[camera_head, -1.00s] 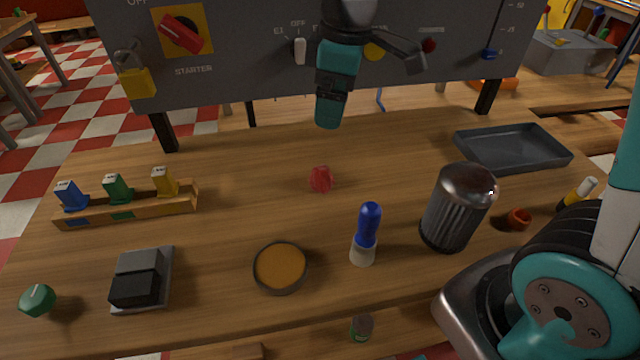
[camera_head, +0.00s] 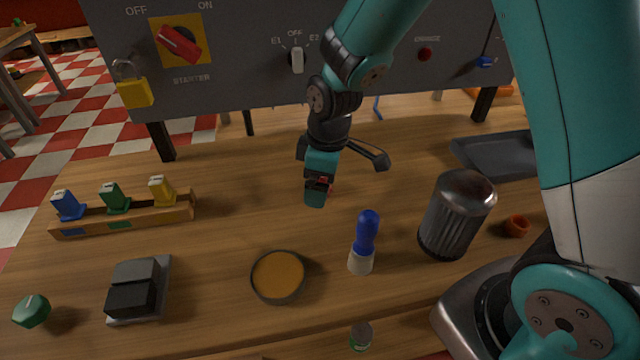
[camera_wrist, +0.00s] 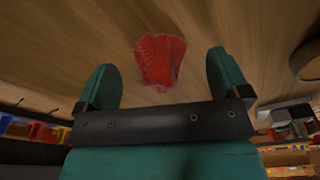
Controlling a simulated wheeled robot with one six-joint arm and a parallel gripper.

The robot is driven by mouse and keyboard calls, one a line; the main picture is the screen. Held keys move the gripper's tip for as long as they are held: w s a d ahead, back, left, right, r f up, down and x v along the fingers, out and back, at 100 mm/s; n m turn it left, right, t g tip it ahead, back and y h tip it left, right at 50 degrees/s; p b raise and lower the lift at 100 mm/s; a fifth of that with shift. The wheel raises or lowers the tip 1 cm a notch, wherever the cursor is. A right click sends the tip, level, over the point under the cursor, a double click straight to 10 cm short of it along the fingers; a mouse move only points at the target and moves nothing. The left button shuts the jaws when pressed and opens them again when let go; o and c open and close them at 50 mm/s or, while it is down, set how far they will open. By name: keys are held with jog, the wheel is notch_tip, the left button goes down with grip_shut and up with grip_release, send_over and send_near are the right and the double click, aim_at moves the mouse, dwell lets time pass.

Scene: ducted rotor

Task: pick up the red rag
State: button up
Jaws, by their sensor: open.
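The red rag (camera_wrist: 160,60) is a small crumpled piece on the wooden table, lying between and a little beyond my open fingers in the wrist view. In the head view only a bit of the red rag (camera_head: 330,188) shows beside my gripper, which hides most of it. My gripper (camera_head: 317,200) points down over the rag. It also shows in the wrist view (camera_wrist: 163,82), with one teal finger on each side and nothing held. I cannot tell whether the fingers touch the table.
A blue-topped bottle (camera_head: 363,243), a ribbed metal can (camera_head: 456,215) and a round dish (camera_head: 278,276) stand nearer the front. A grey panel (camera_head: 240,80) rises behind. A wooden rack (camera_head: 130,222) with coloured pieces is left; a dark tray (camera_head: 495,155) is right.

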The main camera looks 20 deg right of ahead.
jog(key=shift+f, duration=0.55)
jog(key=c, duration=1)
notch_tip(320, 180, up, 20)
jog(key=shift+r+p, duration=0.1)
jog(key=shift+p, duration=0.45)
